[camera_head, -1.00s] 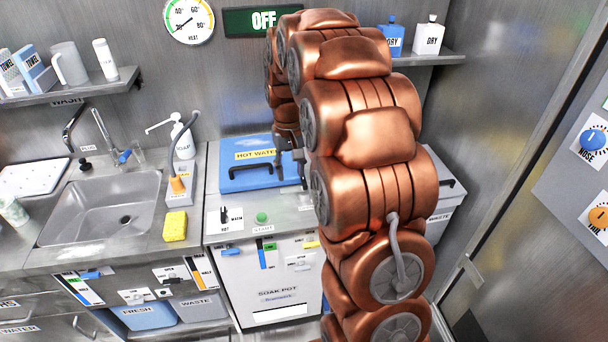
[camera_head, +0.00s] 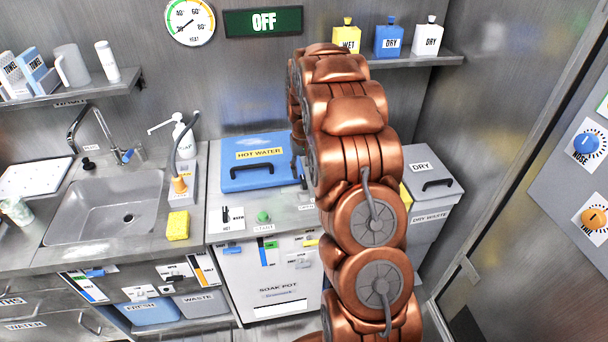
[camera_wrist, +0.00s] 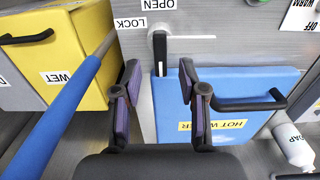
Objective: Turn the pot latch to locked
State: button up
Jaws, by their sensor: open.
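The soak pot has a blue hot water lid (camera_head: 240,176) with a black handle; the lid also shows in the wrist view (camera_wrist: 240,84). The pot latch (camera_wrist: 160,54) is a black lever on a round silver pivot, beside the lid's edge. Upside-down OPEN (camera_wrist: 157,5) and LOCK (camera_wrist: 130,22) labels sit near the pivot. The lever points down in the wrist view, away from the OPEN label. My gripper (camera_wrist: 158,92) is open, its dark fingers on either side of the lever's line. I cannot tell whether they touch it. The arm largely hides the gripper in the head view.
A soap bottle (camera_wrist: 293,145) stands at right. The grey DRY bin (camera_head: 437,205) is right of my arm.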

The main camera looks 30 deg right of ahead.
aim_at(304, 180)
jog(key=shift+f+p, duration=0.4)
jog(key=shift+f, duration=1.2)
grip_shut()
